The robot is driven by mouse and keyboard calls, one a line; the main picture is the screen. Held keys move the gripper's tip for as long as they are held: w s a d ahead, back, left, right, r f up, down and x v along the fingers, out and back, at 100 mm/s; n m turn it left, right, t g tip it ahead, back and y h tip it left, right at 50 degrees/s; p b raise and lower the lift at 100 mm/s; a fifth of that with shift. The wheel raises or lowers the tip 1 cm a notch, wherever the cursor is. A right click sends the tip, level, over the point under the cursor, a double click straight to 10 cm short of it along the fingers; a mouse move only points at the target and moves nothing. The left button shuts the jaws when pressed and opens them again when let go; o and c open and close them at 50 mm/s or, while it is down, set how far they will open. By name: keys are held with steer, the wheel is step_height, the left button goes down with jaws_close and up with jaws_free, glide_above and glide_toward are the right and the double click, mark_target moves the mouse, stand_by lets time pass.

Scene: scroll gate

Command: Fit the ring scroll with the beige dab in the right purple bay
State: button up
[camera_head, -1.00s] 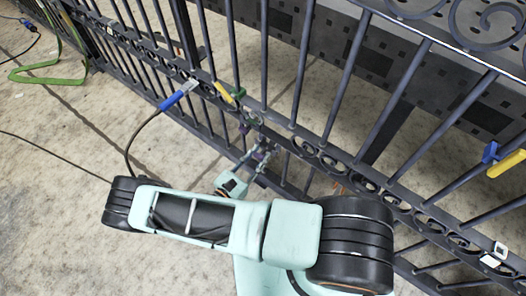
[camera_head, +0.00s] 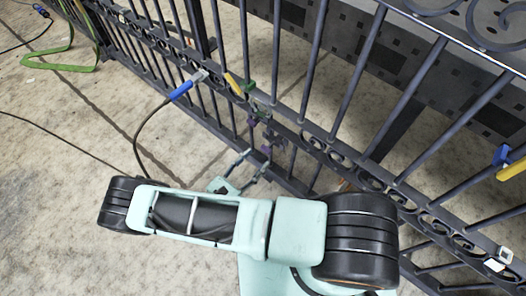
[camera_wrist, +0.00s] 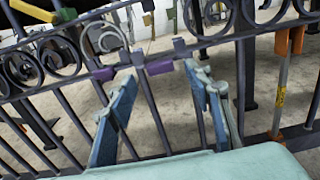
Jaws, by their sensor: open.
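The gate's rail carries a row of ring scrolls, with rings (camera_wrist: 105,38) near my gripper. Two purple marks show in the wrist view, a left one (camera_wrist: 104,74) and a right one (camera_wrist: 159,67); purple also shows on the rail in the head view (camera_head: 266,149). My gripper (camera_wrist: 160,85) is open, with its two fingers apart and upright bars seen between them. The right purple mark lies between the fingers in the picture; I cannot tell the depth. Nothing is seen held. I cannot make out a beige dab on any ring.
A blue-handled tool with a cable (camera_head: 182,91), a yellow piece (camera_head: 233,84) and a green clip (camera_head: 249,88) sit along the rail. Small white pieces (camera_head: 495,265) are at lower right. A green strap (camera_head: 60,66) lies at far left. Open floor is at left.

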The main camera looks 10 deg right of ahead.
steer(key=v, duration=0.5)
steer(key=shift+s+a, duration=0.2)
stand_by(0.3)
